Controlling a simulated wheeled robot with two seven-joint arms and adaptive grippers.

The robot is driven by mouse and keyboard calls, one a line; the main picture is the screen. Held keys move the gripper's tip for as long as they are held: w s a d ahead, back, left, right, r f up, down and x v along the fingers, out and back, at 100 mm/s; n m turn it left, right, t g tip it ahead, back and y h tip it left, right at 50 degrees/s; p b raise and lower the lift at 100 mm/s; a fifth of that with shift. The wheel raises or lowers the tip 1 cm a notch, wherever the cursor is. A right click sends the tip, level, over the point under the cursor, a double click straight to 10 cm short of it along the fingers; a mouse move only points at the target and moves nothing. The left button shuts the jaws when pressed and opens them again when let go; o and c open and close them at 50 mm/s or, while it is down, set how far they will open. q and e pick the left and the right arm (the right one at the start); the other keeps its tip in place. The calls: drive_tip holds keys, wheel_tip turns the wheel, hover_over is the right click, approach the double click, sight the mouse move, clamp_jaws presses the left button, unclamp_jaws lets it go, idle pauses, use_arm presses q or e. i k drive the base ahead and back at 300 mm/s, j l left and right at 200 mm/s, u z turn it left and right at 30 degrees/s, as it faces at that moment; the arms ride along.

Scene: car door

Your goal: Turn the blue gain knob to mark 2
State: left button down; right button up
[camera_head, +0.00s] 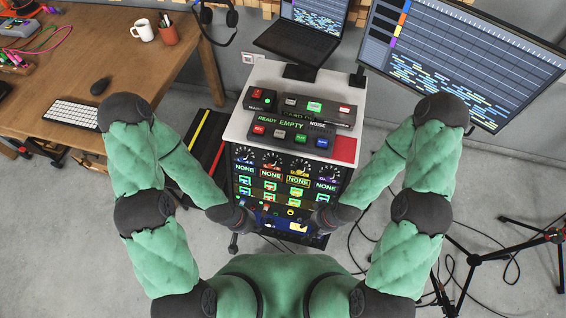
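An equipment rack (348,178) with a light top stands in the middle. A row of round dials with white scale marks runs across its upper front, with NONE labels below. The leftmost dial (244,154) may be the blue gain knob, but its colour and pointer are too small to read surely. My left gripper (252,222) is in front of the rack's lower left side, below the dials. My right gripper (316,217) is at its lower right side. Both seem apart from the dials; their fingers are too small and dark to tell open from shut.
On the rack top are control boxes with coloured buttons (292,134) and a red pad (344,150). A laptop (300,40) and large monitor (460,65) are behind. A wooden desk (95,60) is left. Cables and a tripod (480,258) are on the right floor.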

sight(244, 157)
drive_tip(key=j, duration=1.65)
drive_tip(key=k+u, duration=0.05)
